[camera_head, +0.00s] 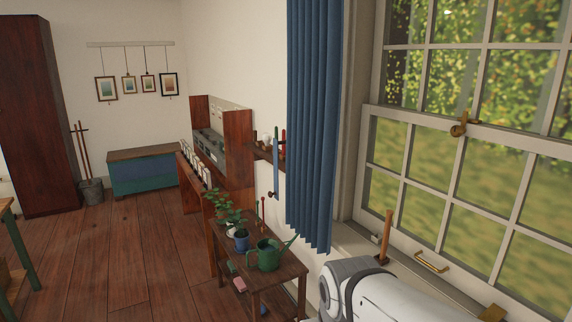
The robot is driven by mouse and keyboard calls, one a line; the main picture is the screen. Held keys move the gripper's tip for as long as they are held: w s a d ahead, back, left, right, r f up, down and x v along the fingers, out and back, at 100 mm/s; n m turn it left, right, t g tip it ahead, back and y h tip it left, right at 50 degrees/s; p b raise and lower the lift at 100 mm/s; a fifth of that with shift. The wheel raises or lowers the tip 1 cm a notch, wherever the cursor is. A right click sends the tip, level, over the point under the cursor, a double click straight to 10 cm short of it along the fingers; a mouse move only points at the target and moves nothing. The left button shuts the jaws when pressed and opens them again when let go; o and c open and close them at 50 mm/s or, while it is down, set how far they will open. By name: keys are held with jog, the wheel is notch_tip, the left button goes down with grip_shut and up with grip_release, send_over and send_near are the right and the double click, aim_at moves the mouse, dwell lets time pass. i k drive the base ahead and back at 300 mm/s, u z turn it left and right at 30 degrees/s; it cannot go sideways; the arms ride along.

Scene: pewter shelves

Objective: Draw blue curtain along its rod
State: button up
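The blue curtain (314,120) hangs in vertical folds at the left side of the window (460,150), gathered into a narrow bundle. Its lower hem ends just above the sill level, beside the small wooden table. The rod is above the top of the picture and does not show. My white and grey arm enters at the bottom right, below the curtain and in front of the sill. My gripper is not in view, so I cannot see whether it touches anything.
A small wooden table (283,272) with a green watering can (267,256) and potted plants stands left of my arm. A wooden stick (385,238) stands upright near the sill. A blue chest (145,175) is at the back. The wooden floor (120,250) is mostly clear.

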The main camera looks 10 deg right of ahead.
aim_at(316, 36)
jog(key=i, duration=0.85)
jog(key=z, duration=0.05)
